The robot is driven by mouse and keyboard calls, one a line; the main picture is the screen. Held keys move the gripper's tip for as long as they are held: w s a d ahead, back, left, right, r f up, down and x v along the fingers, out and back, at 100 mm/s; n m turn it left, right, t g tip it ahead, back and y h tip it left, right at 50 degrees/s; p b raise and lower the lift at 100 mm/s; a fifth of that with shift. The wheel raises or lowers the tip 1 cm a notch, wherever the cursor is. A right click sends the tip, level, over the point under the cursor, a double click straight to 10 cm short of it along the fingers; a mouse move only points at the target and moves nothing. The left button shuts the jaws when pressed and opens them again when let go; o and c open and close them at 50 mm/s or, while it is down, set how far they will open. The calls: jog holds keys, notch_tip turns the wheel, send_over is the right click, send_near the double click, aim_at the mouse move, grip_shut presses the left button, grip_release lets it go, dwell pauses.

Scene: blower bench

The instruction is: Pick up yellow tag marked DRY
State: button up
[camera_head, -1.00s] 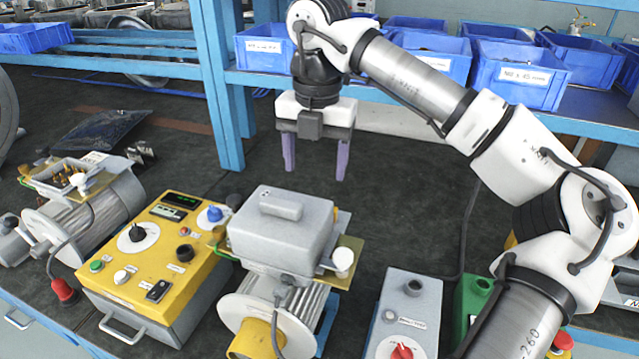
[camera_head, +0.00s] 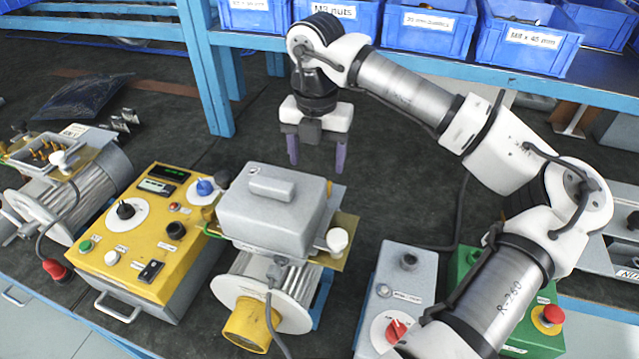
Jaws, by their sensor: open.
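I cannot make out a yellow tag marked DRY in this view. My gripper (camera_head: 317,167) points down with its two purple fingers apart and nothing between them. It is above the dark bench mat (camera_head: 400,190), behind the grey-boxed blower motor (camera_head: 275,210). A small yellow bit (camera_head: 329,188) shows behind the motor's box, too small to identify. My arm comes in from the right and hides part of the bench there.
A yellow control box (camera_head: 145,240) and another motor (camera_head: 70,185) stand at left. A grey switch box (camera_head: 405,275) and a green box (camera_head: 465,270) with a red button (camera_head: 547,316) stand front right. Blue bins (camera_head: 425,25) line the shelf behind.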

jog(key=f, duration=0.1)
jog(key=f+p, duration=0.2)
jog(key=f, duration=0.1)
jog(key=shift+s+d, duration=0.25)
jog(key=shift+s, duration=0.05)
jog(key=shift+f, duration=0.5)
jog(key=c, duration=1.1)
jog(key=shift+o, duration=0.2)
jog(key=shift+r, duration=0.1)
